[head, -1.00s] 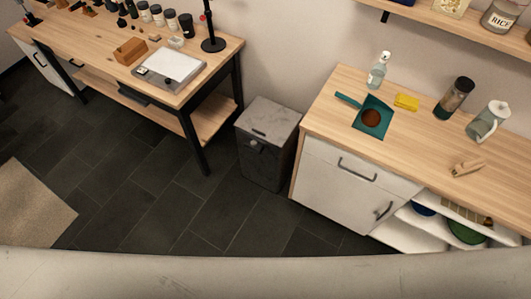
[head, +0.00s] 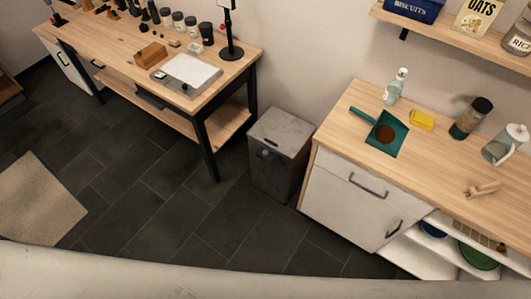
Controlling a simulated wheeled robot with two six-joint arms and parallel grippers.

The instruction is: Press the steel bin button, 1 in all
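The steel bin (head: 279,153) is a grey box standing on the dark tiled floor, between the wooden table and the counter. Its lid is down, with a dark slot on top. A small dark round knob, which looks like the button (head: 265,153), sits high on its front face. Neither of my grippers is in the head view.
A wooden table (head: 225,68) with black legs stands left of the bin. A counter (head: 345,122) with white drawers stands right, holding a teal dustpan (head: 396,140), spray bottle and jars. Open floor (head: 150,190) lies in front, with a beige rug (head: 40,205) at left.

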